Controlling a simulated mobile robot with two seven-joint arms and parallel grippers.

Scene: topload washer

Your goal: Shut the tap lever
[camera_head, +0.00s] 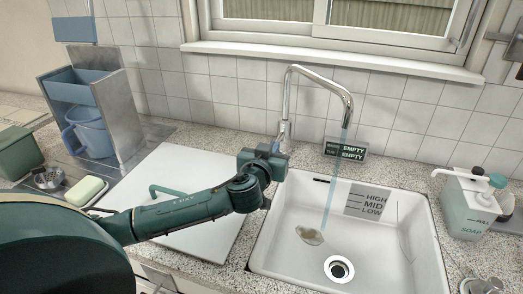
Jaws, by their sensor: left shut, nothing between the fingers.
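The chrome tap (287,95) rises behind the sink and arches to the right. A stream of water (331,185) runs from its spout into the white sink (292,258). The tap's lever (283,131) seems to be low on the tap's column; its exact position is hard to make out at this size. My left gripper (275,148) is shut and empty, just in front of the foot of the tap. It partly hides the tap's base, and I cannot tell whether it touches the lever. My right gripper is not in view.
A sign (345,150) reading EMPTY stands behind the sink. A soap dispenser (466,205) is at the right. A blue jug (90,135), a metal rack and a soap bar (86,190) are further left.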

